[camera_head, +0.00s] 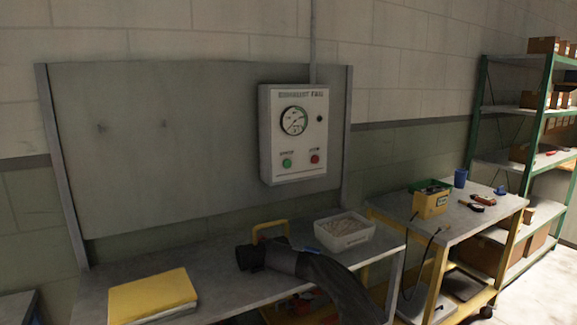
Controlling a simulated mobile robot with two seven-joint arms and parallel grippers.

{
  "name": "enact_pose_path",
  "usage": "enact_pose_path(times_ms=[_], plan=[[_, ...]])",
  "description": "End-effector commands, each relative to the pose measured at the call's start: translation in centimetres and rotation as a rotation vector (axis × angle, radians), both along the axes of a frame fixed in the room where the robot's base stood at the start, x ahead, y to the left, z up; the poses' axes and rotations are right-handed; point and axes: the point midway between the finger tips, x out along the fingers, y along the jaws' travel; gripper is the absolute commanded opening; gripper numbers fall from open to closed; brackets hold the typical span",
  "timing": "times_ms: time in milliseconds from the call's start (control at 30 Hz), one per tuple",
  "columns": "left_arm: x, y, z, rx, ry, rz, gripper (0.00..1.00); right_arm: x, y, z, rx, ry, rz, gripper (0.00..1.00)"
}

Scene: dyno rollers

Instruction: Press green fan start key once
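The green start key (287,163) is a round button at the lower left of a pale control box (296,195) marked as the exhaust fan. The box hangs on a grey wall panel above the bench. A red button (315,159) sits to the right of the green one. Nothing covers the green key. Neither of my grippers shows in the head view.
A grey bench (225,290) stands below the box. It carries a yellow folder (152,296), a dark hose-like piece (325,272) hanging over the front edge and a white bin (344,235). A yellow cart (460,222) and green-post shelves (538,125) stand at right.

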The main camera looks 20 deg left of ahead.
Motion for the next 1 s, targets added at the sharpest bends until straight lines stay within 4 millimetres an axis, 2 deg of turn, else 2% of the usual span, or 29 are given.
enact_pose_path(times_ms=[67, 400, 1000], plan=[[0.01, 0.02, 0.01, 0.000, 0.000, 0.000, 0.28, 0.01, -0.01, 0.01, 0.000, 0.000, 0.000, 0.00], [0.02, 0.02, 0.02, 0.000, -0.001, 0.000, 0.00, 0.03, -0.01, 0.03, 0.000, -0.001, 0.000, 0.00], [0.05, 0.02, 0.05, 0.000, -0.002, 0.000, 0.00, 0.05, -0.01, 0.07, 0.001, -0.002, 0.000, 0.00]])
